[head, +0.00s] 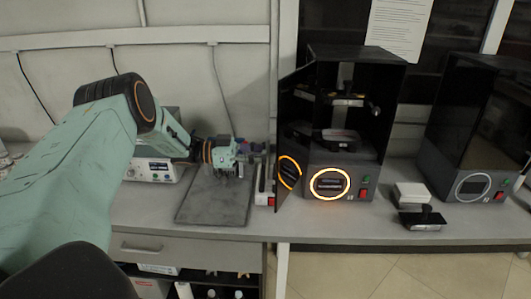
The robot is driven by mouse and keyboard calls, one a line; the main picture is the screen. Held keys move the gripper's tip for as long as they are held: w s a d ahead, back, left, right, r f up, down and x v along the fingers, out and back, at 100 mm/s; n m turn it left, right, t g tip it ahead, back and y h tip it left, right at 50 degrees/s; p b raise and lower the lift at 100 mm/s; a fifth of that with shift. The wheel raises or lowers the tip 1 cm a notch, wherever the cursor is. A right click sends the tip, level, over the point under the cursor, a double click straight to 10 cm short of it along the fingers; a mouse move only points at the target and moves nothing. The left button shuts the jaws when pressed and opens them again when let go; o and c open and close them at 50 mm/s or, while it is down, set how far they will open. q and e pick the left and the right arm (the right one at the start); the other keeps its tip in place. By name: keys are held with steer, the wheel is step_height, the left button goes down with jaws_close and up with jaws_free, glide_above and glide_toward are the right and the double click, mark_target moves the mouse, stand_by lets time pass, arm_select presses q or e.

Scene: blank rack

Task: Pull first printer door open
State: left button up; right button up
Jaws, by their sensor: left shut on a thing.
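The first printer (342,165) is a black box with a lit orange ring on its front. Its dark door (293,130) stands swung out to the left, so the inside with its print head and platform shows. My left gripper (250,150) is at the door's outer left edge, over the grey mat. It is shut on the door's edge or handle; the contact is small and hard to make out. My right gripper is not in view.
A second black printer (475,130), ring unlit, stands at the right. A white block (410,194) and a small black tray (422,219) lie between the printers. A grey mat (214,205) lies below my left gripper, with a white instrument (150,170) behind my arm.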

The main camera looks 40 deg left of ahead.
arm_select(q)
steer(key=shift+w+d+r, duration=0.1)
steer(key=shift+w+d, duration=0.05)
steer(key=shift+d, duration=0.15)
steer(key=v, duration=1.2)
steer(key=shift+s, duration=0.25)
